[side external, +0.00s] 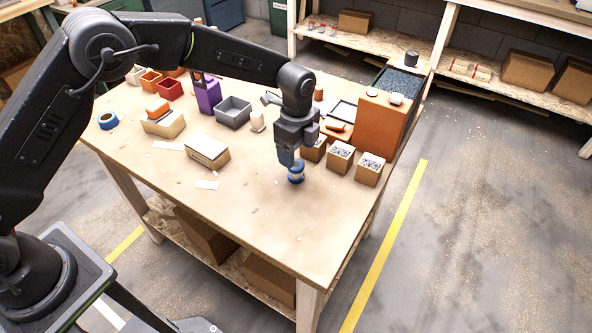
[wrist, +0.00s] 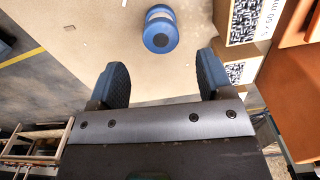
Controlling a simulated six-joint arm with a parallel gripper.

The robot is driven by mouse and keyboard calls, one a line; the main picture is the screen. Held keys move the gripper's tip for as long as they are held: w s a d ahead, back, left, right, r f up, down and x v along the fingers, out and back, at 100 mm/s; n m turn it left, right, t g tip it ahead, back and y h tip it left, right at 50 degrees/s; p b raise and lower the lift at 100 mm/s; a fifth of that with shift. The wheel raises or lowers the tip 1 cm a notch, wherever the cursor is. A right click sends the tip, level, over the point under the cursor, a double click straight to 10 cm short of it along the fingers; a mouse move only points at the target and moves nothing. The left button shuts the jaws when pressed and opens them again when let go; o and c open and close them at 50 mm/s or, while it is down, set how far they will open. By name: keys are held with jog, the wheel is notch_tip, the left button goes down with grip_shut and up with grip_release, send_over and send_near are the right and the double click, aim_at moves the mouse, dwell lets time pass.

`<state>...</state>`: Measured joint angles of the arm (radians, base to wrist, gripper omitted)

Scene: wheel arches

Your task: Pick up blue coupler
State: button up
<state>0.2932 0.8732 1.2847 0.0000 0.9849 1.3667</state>
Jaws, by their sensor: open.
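The blue coupler (wrist: 160,29) is a short blue cylinder with a paler band around its middle. In the wrist view it lies on the table just beyond my gripper, centred between the finger lines. In the side view the blue coupler (side external: 296,173) shows directly below my gripper (side external: 289,160), close to its tips. In the wrist view my gripper (wrist: 159,85) has its two blue fingers spread apart with nothing between them. I cannot tell from the side view whether a finger touches the coupler.
Small boxes with printed tops (side external: 340,158) stand close to the right of my gripper, beside an orange cabinet (side external: 378,122). A cardboard box (side external: 207,152), a grey bin (side external: 233,111) and a blue tape roll (side external: 108,120) are farther left. The table front (side external: 250,215) is clear.

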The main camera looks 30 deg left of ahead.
aim_at(296, 164)
notch_tip(296, 164, down, 8)
jog(key=shift+w+a+f, duration=0.1)
jog(key=shift+a, duration=0.05)
dwell(0.4)
jog(key=shift+c, duration=0.3)
jog(key=c, duration=0.9)
